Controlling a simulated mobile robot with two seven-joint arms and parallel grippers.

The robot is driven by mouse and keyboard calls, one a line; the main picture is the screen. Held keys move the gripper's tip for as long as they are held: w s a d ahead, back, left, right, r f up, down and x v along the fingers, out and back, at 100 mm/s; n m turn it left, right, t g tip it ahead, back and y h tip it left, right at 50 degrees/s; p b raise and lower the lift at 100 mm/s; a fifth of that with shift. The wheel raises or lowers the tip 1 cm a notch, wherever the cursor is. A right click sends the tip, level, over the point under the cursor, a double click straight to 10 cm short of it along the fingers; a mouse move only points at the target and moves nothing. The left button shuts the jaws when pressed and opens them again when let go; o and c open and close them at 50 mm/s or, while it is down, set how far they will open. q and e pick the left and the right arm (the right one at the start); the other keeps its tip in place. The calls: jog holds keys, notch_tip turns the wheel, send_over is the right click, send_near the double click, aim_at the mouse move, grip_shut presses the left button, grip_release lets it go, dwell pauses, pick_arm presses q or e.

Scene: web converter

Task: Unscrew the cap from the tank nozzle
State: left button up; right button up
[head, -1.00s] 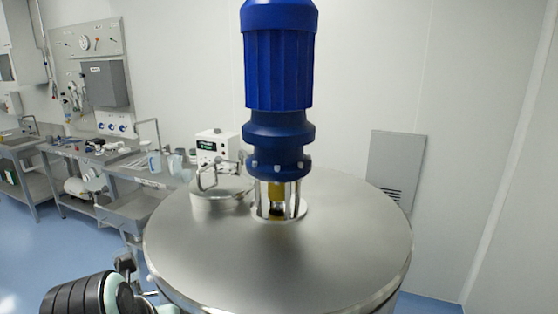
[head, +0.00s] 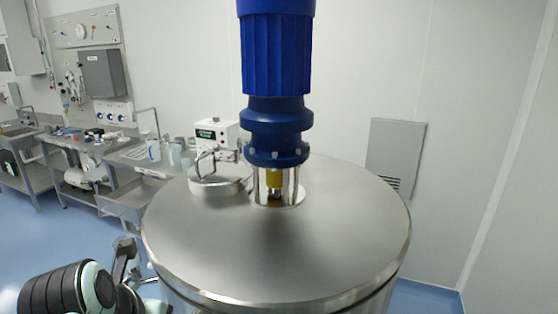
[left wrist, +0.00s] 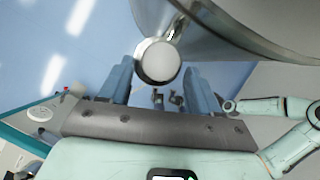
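The tank (head: 280,250) is a large steel vessel with a round lid in the middle of the head view. Its curved wall also shows at the upper right of the left wrist view (left wrist: 235,35). The nozzle cap (left wrist: 158,60) is a round whitish disc with a metal rim, seen face-on in the left wrist view. My left gripper (left wrist: 158,70) is open, with its two blue fingers on either side of the cap's lower part in that picture. No finger contact is clear. The nozzle is mostly hidden behind the cap. My right gripper is not clearly visible.
A blue motor (head: 277,60) stands on the lid, beside a small hatch (head: 220,180) with a handle. A bench (head: 125,165) with tools and a wall panel (head: 82,35) are at the left. Blue floor (head: 30,235) is open at lower left.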

pick_arm(q)
jog(key=shift+w+a+r, duration=0.1)
jog(key=shift+a, duration=0.1)
jog(key=shift+r+m+h, duration=0.1)
jog(key=shift+m+h, duration=0.5)
jog(key=shift+m, duration=0.5)
jog(key=shift+a+m+h, duration=0.2)
jog(key=shift+m+h, duration=0.1)
jog(key=shift+m, duration=0.3)
jog(key=shift+w+a+m, duration=0.15)
jog(key=shift+a+m, duration=0.05)
jog(key=shift+m, duration=0.2)
jog(key=shift+d, duration=0.1)
